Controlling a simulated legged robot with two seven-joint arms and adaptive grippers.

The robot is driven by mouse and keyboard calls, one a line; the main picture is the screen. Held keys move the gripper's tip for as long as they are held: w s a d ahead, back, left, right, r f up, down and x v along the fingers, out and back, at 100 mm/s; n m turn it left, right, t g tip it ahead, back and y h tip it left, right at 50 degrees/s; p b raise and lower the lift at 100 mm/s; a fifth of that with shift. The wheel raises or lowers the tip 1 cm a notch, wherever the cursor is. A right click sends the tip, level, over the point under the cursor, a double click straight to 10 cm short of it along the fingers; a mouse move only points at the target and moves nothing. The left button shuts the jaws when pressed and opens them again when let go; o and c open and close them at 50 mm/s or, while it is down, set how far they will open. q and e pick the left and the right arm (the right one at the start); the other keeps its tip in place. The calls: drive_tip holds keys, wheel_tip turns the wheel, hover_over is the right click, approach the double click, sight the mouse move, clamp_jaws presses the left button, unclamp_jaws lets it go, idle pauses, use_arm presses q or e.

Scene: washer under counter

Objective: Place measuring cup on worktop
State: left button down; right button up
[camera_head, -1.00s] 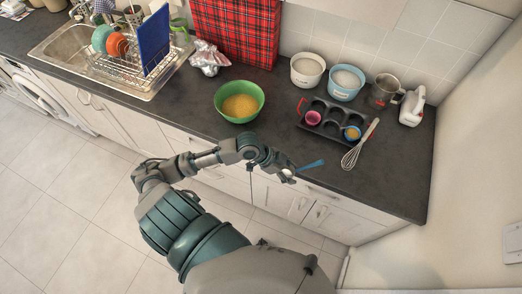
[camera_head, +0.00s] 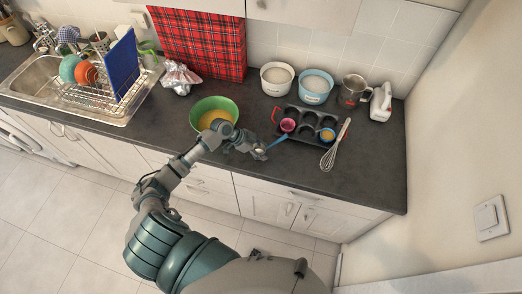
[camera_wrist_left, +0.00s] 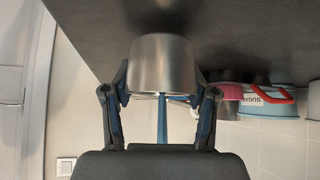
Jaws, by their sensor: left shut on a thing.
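My left gripper (camera_head: 262,152) is shut on the measuring cup, over the front part of the dark worktop (camera_head: 365,177). In the left wrist view the measuring cup (camera_wrist_left: 163,62) is a plain metal cup between the two fingers (camera_wrist_left: 162,102), with a thin blue handle (camera_wrist_left: 162,122). I cannot tell whether the cup touches the worktop. My right gripper is not in view.
A green bowl (camera_head: 197,108) with yellow contents stands behind my left forearm. A dark muffin tin (camera_head: 305,112), a whisk (camera_head: 330,157), two tubs (camera_head: 277,86), a metal jug (camera_head: 353,91) and a hand mixer (camera_head: 381,102) are to the right. The front right worktop is clear.

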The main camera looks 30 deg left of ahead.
use_arm(q)
drive_tip(key=shift+d+f, duration=0.25)
drive_tip(key=shift+f, duration=0.1)
drive_tip(key=shift+d, duration=0.25)
drive_tip(key=c, duration=0.7)
unclamp_jaws()
drive_tip(key=shift+f, duration=0.1)
drive_tip(key=shift+c, duration=0.2)
drive_tip(key=o, duration=0.4)
drive_tip(key=shift+a, duration=0.15)
drive_tip(key=shift+a+f, duration=0.1)
drive_tip(key=shift+a, duration=0.3)
drive_tip(key=shift+r, duration=0.25)
drive_tip(key=b+v, duration=0.1)
drive_tip(key=v, duration=1)
drive_tip(key=shift+s+r, duration=0.2)
drive_tip(key=shift+r, duration=0.15)
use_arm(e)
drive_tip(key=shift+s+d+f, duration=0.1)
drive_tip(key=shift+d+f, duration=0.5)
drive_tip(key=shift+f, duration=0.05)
use_arm(q)
drive_tip(key=shift+d, duration=0.1)
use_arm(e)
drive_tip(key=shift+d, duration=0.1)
